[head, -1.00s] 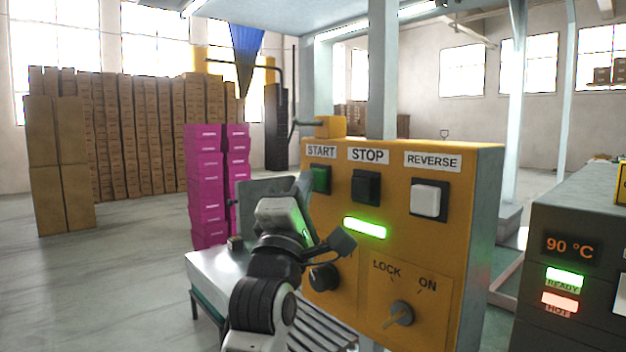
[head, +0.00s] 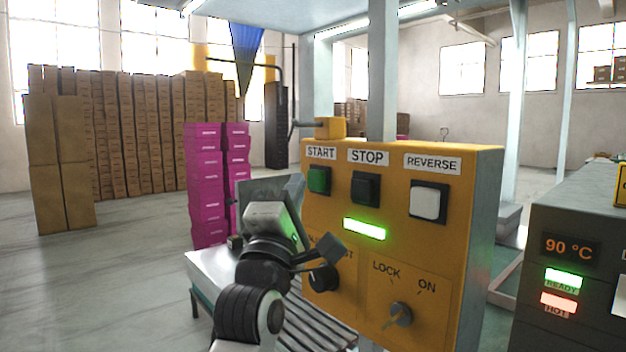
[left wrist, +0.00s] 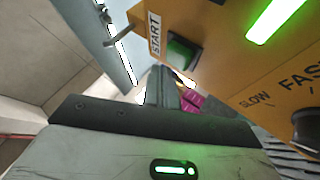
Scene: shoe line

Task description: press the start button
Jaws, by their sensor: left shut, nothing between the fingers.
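The green START button (head: 318,180) is at the upper left of the orange control panel (head: 470,215), under its START label. It also shows in the left wrist view (left wrist: 183,50), above and right of the fingers. My left gripper (head: 295,187) is shut and empty. It stands just left of the panel, with its tip slightly lower than the button in the picture. A gap shows between the tip and the button. In the left wrist view the closed fingers (left wrist: 157,88) point away at the centre. My right gripper is not in view.
The panel also carries a black STOP button (head: 366,188), a white REVERSE button (head: 425,202), a lit green bar (head: 364,229), a dark speed knob (head: 323,278) and a LOCK/ON key switch (head: 400,314). A roller conveyor (head: 318,325) runs below. Magenta boxes (head: 208,190) stand behind.

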